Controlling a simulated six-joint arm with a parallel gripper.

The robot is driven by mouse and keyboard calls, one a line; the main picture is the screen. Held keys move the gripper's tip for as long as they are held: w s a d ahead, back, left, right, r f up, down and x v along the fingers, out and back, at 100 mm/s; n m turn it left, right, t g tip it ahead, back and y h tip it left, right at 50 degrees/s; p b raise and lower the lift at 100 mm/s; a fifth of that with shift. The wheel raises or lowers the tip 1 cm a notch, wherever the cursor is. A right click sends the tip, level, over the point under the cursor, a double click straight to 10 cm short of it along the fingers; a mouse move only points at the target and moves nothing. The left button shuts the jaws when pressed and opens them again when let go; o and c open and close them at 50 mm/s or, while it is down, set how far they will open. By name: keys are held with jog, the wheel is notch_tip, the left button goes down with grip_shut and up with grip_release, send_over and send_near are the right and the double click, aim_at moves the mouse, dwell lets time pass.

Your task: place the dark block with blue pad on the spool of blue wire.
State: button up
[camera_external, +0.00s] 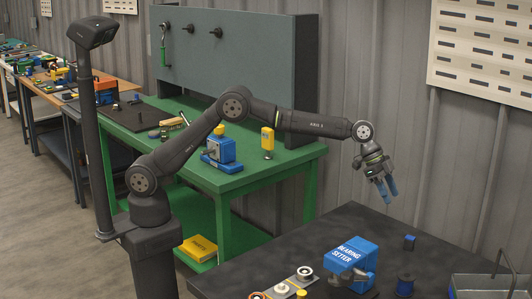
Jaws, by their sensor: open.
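The small dark block with blue pad (409,242) stands on the dark table at the right. The spool of blue wire (404,286) stands nearer the camera on the same table, apart from the block. My gripper (387,196) hangs above the table's back part, higher than the block and a little to its left in the picture. Its blue-tipped fingers point down, apart and with nothing between them.
A blue bearing setter (350,254) stands left of the block and spool. A strip with several round parts (284,288) lies at the front left of the table. A grey tray with a handle (484,286) stands at the right edge. The table's back part is clear.

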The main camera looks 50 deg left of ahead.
jog(key=s+f+n+g+h, duration=0.2)
jog(key=s+f+n+h, duration=0.25)
jog(key=n, duration=1.25)
jog(key=w+a+f+n+t, duration=0.1)
jog(key=a+n, duration=0.1)
jog(key=n, duration=0.4)
jog(key=w+a+f+n+t+h, duration=0.1)
jog(key=a+n, duration=0.1)
jog(key=n, duration=0.4)
jog(key=a+f+n+t+h, duration=0.1)
jog(key=a+f+n, duration=0.1)
jog(key=n, duration=0.5)
jog(key=shift+w+t+h, duration=0.25)
jog(key=shift+w+t, duration=0.05)
jog(key=shift+w, duration=0.1)
send_near(406, 237)
jog(key=x, duration=0.5)
jog(key=shift+w+f, duration=0.45)
jog(key=shift+x, duration=2.75)
jog(key=shift+s+r, duration=0.15)
